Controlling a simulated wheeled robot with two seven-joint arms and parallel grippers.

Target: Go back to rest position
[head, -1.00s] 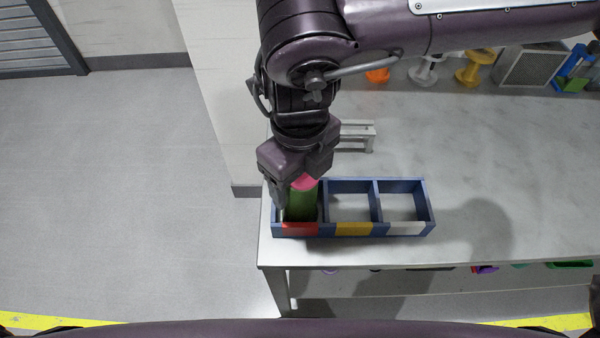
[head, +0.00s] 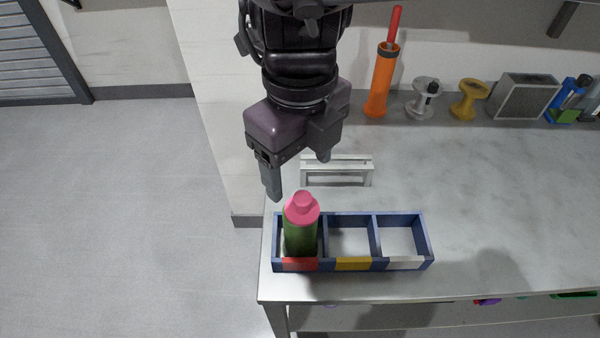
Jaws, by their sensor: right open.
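My right gripper (head: 298,178) is open and empty in the head view. It hangs above and behind the left end of a blue tray (head: 327,236), apart from everything. A green bottle with a pink cap (head: 300,226) stands upright in the tray's left compartment, the one with the red label (head: 299,265). The middle compartment with the yellow label (head: 353,264) and the right one with the white label (head: 405,263) are empty. My left gripper is not in view.
A small white rack (head: 337,168) stands behind the tray, close to my right gripper. Along the back of the grey table (head: 490,200) are an orange tube with a red rod (head: 383,75), a white spool (head: 422,98), a yellow spool (head: 468,98) and a grey box (head: 522,97). The table's right side is clear.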

